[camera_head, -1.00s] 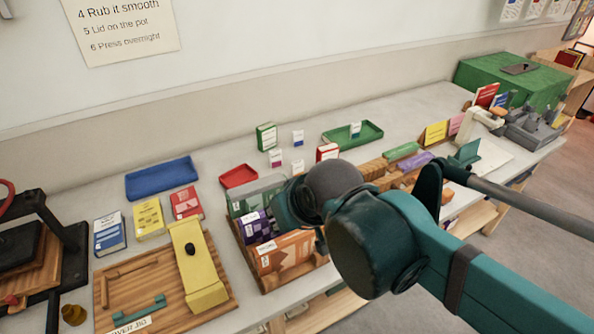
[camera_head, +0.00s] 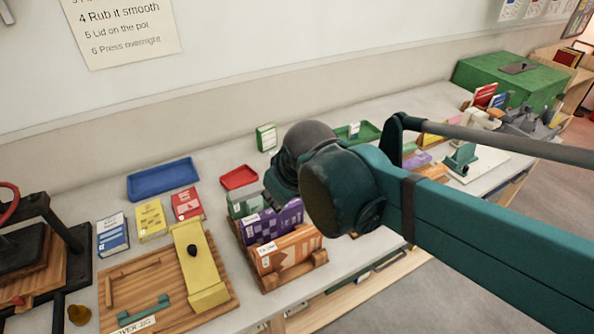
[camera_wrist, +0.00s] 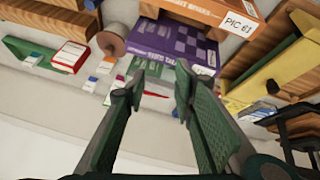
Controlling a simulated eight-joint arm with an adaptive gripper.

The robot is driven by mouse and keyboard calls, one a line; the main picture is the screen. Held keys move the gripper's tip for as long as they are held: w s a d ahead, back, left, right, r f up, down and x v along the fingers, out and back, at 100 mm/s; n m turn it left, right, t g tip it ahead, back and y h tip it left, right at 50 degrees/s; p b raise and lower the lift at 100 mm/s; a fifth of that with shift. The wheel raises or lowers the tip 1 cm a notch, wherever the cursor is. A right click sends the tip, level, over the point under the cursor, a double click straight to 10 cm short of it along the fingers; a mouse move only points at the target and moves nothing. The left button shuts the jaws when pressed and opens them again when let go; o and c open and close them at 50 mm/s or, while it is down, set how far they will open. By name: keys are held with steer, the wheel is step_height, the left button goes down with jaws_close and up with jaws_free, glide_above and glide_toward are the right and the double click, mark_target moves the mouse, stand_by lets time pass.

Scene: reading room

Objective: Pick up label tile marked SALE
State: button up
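Several small white label tiles with coloured bands stand on the bench; one tile (camera_wrist: 105,66) and another tile (camera_wrist: 90,84) show in the wrist view. Their print is too small to read, so I cannot tell which is marked SALE. Another tile (camera_head: 354,130) is in the green tray (camera_head: 369,132), which also shows in the wrist view (camera_wrist: 14,47). My gripper (camera_wrist: 160,78) is open and empty, with its fingers well apart above the bench. In the head view my arm hides the gripper and the loose tiles.
A purple box (camera_head: 272,222) and an orange box (camera_head: 287,251) stand in a wooden rack. A red tray (camera_head: 239,178), a blue tray (camera_head: 162,180) and a green book (camera_head: 266,137) are behind.

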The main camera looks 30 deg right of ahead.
steer(key=w+d+n+g+p, duration=0.1)
steer(key=w+d+n+p, duration=0.1)
steer(key=w, duration=0.2)
steer(key=w+d+n+g+h+p, duration=0.1)
steer(key=w+d+n+p, duration=0.1)
steer(key=w, duration=0.3)
steer(key=w+d+n+g+h+p, duration=0.1)
steer(key=w+d+n+p, duration=0.1)
steer(key=w, duration=0.3)
steer(key=shift+d+r+n, duration=0.4)
steer(key=shift+d+n, duration=0.15)
steer(key=shift+n, duration=0.35)
steer(key=w+d+f+n+g+h+p, duration=0.1)
steer(key=w+d+f+n+g+p, duration=0.2)
steer(key=w+d+f+n+p, duration=0.3)
steer(key=shift+w+d+f+n+h, duration=0.45)
steer(key=shift+w+d+f, duration=0.75)
steer(key=shift+w, duration=1.2)
steer(key=shift+a+f, duration=0.25)
steer(key=shift+f, duration=0.05)
steer(key=shift+x, duration=1.25)
steer(key=shift+b+x, duration=0.45)
steer(key=shift+x, duration=2.15)
